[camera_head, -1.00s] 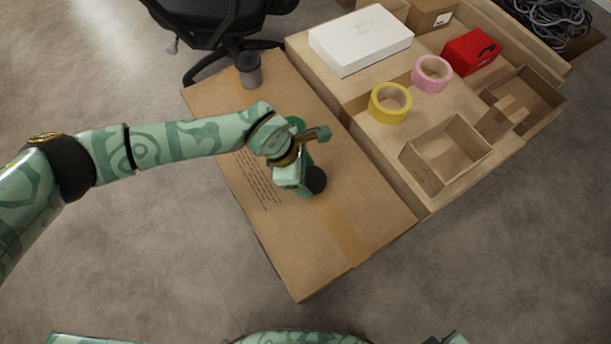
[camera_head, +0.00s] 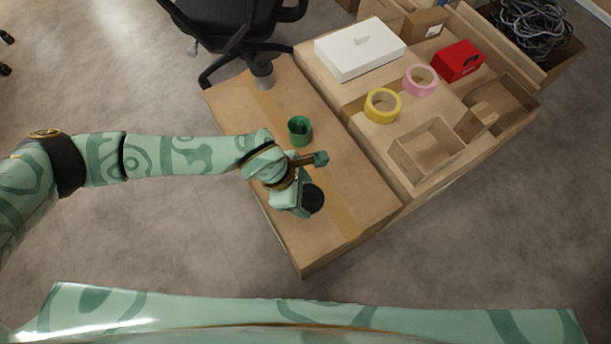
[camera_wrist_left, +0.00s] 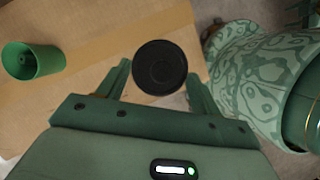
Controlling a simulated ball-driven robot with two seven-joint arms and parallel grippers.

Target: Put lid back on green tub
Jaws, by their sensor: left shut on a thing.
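The green tub (camera_head: 299,131) stands upright and open on the large closed carton (camera_head: 345,190), and its open top also shows at the left of the left wrist view (camera_wrist_left: 33,62). My left gripper (camera_head: 304,203) is on the near side of the tub and apart from it. It is shut on the round black lid (camera_head: 314,199). In the left wrist view the lid (camera_wrist_left: 160,67) faces the camera between the two fingers (camera_wrist_left: 159,84). The fingertip contact is partly hidden by the lid. My right gripper is out of view.
A grey cup (camera_head: 262,75) stands at the carton's far end near a black office chair (camera_head: 236,22).

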